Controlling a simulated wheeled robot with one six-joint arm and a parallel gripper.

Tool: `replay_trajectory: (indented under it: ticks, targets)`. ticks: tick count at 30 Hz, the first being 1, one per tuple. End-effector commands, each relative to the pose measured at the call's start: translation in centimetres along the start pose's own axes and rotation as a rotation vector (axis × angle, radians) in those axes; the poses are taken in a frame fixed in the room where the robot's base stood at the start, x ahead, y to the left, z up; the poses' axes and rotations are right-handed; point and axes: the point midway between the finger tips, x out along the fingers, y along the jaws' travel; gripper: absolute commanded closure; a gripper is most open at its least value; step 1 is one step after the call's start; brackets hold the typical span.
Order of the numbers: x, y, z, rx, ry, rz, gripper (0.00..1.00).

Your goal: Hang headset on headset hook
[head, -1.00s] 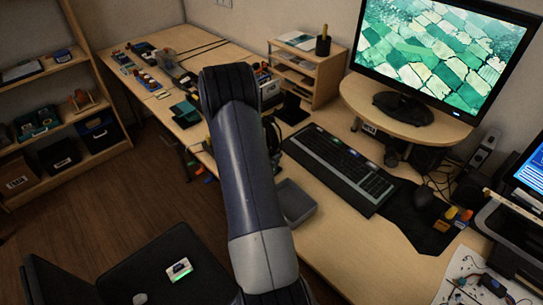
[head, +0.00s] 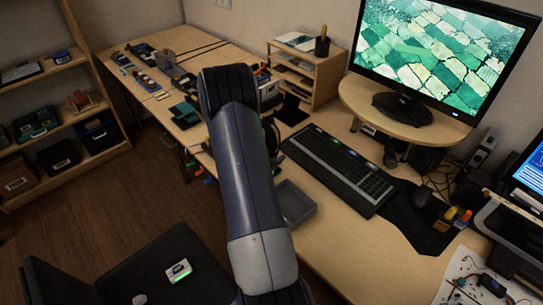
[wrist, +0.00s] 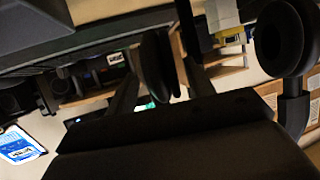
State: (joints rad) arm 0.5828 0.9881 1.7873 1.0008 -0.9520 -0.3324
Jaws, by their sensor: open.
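The headset shows as dark round pads in the wrist view: one ring-shaped ear pad (wrist: 281,38) at the upper right, and a dark disc (wrist: 157,65), seen nearly edge-on, that looks like the other pad. My gripper (wrist: 158,55) is open, its fingers on either side of this disc; I cannot tell whether they touch it. In the head view my arm hides the gripper, and only a dark curved edge that may be the headset (head: 271,132) shows beside the arm. I cannot make out the headset hook in either view.
The desk holds a keyboard (head: 338,169), a grey tray (head: 293,203), a monitor (head: 440,62) on a riser and a small wooden shelf unit (head: 302,75). A dark chair (head: 150,265) stands at the front left. Wooden floor lies open left of the desk.

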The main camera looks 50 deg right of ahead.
Motion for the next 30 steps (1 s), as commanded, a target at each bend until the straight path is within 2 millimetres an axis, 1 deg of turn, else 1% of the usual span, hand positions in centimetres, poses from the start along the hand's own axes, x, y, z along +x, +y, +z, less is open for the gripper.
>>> replay_trajectory:
  ticks: [2,5,8,15,18,23,30]
  targets:
    - [-0.2,0.0,0.0,0.000,0.000,-0.001,0.49]
    - [-1.2,-0.1,0.1,0.000,-0.001,-0.002,0.49]
    - [-2.9,-0.1,0.1,-0.001,0.000,-0.004,0.49]
    - [-7.9,-0.2,0.0,0.000,0.002,-0.005,0.49]
    - [-9.4,-0.1,0.0,0.000,0.001,-0.004,0.49]
    - [-10.6,-0.1,0.0,-0.001,0.001,-0.002,0.49]
    - [-10.8,0.0,0.0,0.001,0.001,0.000,0.49]
